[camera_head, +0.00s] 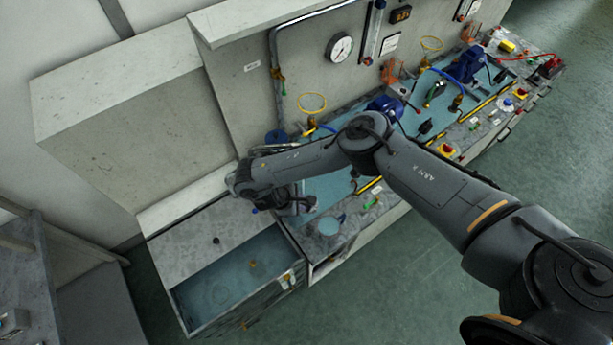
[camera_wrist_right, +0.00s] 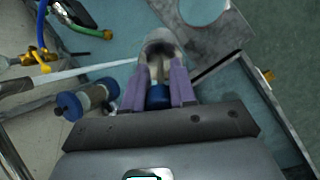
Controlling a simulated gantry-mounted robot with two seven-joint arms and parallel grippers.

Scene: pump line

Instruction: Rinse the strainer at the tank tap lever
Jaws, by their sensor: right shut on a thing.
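My left gripper is out of view.
A blue-ended cylinder (camera_wrist_right: 86,101) lies left of the fingers in the right wrist view. A brass fitting (camera_wrist_right: 28,58) and a blue hose (camera_wrist_right: 42,28) are farther left. Blue pumps (camera_head: 466,66), a gauge (camera_head: 340,47) and yellow-ringed valves (camera_head: 312,103) line the bench.

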